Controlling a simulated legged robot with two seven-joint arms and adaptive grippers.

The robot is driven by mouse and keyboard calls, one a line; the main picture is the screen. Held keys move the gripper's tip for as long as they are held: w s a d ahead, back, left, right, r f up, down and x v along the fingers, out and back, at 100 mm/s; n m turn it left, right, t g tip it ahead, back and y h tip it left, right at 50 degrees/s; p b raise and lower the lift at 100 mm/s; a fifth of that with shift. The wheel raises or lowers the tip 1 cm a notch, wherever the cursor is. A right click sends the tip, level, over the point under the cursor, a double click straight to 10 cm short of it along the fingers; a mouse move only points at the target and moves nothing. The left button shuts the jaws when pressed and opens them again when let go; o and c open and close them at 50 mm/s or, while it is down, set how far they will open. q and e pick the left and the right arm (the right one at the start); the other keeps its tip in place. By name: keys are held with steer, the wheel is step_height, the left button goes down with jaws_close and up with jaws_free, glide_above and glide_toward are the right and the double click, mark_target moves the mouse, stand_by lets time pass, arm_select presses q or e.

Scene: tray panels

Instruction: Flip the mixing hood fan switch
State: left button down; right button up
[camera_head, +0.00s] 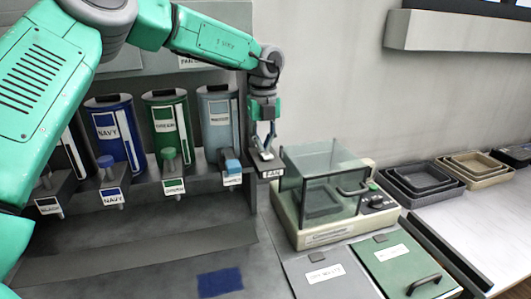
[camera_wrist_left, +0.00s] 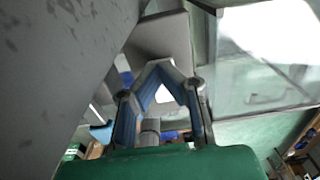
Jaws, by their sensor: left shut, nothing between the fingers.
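The fan switch (camera_head: 263,158) is a small dark box with a light plate on top, labelled FAN (camera_head: 273,174). It stands at the right end of the dispenser shelf, beside the clear hood. My left gripper (camera_head: 266,141) comes down from above, its blue fingers shut and empty, with the tips at the switch. The fingers hide part of the switch, so I cannot tell the lever's position or whether they touch it. In the left wrist view the fingertips (camera_wrist_left: 160,68) meet in front of a grey surface. My right gripper is not in view.
The clear mixing hood (camera_head: 322,180) stands close right of the switch. Navy (camera_head: 117,135), green (camera_head: 170,125) and grey (camera_head: 218,120) canisters line the shelf on the left. Nested trays (camera_head: 420,180) sit at the right. A grey lid (camera_head: 328,275) and a green lid (camera_head: 405,268) lie in front.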

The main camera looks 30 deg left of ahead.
arm_select(q)
steer(key=shift+d+r+p, duration=0.15)
steer(key=shift+r+p, duration=1.85)
steer(key=shift+r, duration=0.3)
step_height(320, 180, up, 2)
steer(key=shift+r+p, duration=0.1)
steer(key=shift+p, duration=0.9)
